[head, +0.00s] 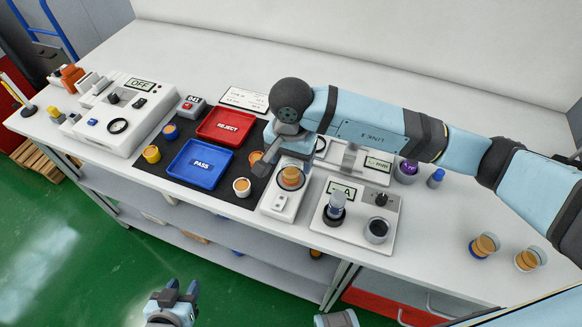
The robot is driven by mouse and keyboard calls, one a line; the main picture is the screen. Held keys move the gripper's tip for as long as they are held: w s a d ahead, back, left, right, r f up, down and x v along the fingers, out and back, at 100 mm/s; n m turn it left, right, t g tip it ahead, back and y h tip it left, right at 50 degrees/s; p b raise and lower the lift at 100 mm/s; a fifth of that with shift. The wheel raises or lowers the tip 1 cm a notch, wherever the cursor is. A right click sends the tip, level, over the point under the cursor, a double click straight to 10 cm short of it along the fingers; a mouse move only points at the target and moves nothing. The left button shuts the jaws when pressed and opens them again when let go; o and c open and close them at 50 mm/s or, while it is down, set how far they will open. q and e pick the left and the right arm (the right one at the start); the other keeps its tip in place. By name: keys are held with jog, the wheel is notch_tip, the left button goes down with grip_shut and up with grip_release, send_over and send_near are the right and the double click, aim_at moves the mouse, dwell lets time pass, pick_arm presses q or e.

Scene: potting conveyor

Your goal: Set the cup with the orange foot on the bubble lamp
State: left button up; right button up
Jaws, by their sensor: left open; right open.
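A cup with amber contents (291,176) sits on a narrow white unit (279,208), which looks like the bubble lamp. The colour of this cup's foot is hard to make out. Another orange piece (256,157) shows on the dark mat, partly hidden by my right gripper; I cannot tell whether it is the orange-footed cup. My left gripper (175,291) is open and empty, low in front of the bench.
A red REJECT tray (226,127) and blue PASS tray (201,164) lie on the dark mat (222,198). Loose cups stand nearby (242,187) and at the far right (485,245). A dial unit (354,223) stands right of the lamp. The bench's back strip is clear.

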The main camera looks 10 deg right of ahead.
aim_at(291, 167)
notch_tip(291, 167, up, 7)
jog(key=shift+f, duration=0.2)
jog(key=shift+r, duration=0.6)
